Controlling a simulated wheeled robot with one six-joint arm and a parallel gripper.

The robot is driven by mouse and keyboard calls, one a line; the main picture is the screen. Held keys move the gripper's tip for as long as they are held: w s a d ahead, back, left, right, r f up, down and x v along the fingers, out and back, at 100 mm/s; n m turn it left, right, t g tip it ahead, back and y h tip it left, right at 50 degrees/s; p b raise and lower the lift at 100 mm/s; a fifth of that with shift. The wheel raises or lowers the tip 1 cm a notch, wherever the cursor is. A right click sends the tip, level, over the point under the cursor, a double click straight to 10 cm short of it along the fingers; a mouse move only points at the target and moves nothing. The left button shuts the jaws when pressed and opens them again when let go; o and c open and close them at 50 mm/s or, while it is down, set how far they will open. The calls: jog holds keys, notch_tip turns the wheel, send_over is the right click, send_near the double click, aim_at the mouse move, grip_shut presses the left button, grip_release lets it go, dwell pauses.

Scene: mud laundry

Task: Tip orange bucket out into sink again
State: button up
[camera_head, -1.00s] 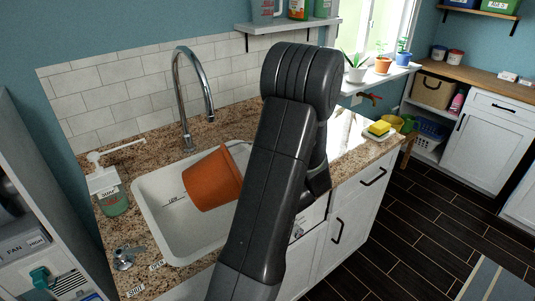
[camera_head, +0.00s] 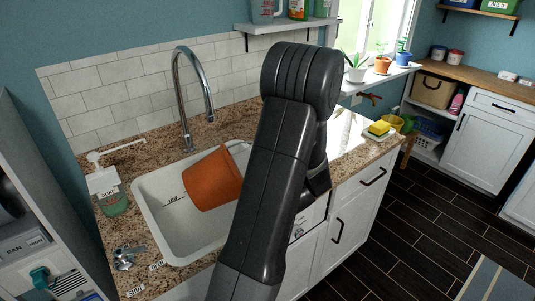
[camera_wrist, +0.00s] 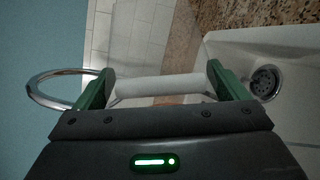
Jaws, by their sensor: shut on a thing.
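The orange bucket (camera_head: 212,180) is tilted well over on its side, in or just above the white sink (camera_head: 150,215). Its thin handle (camera_head: 238,143) shows at its upper right. My gripper is hidden behind my arm in the head view. In the wrist view my gripper (camera_wrist: 162,85) has its green fingers shut on a white cylindrical handle grip (camera_wrist: 158,85). The sink drain (camera_wrist: 265,82) is at the right of the wrist view. The bucket's mouth and any contents are hidden.
A chrome faucet (camera_head: 178,75) arches up behind the sink. A soap bottle (camera_head: 114,202) stands left of the sink, and a yellow sponge (camera_head: 380,127) lies on the counter to the right. A wall shelf (camera_head: 285,27) hangs above.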

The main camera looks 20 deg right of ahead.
jog(key=shift+d+f+m+p, duration=0.5)
jog(key=shift+d+m, duration=0.25)
jog(key=shift+m, duration=0.05)
jog(key=shift+d+f, duration=0.1)
jog(key=shift+f, duration=0.05)
dwell(1.4)
jog(key=shift+d+f+m+p, duration=0.4)
jog(key=shift+d+f+m, duration=0.15)
jog(key=shift+m, duration=0.25)
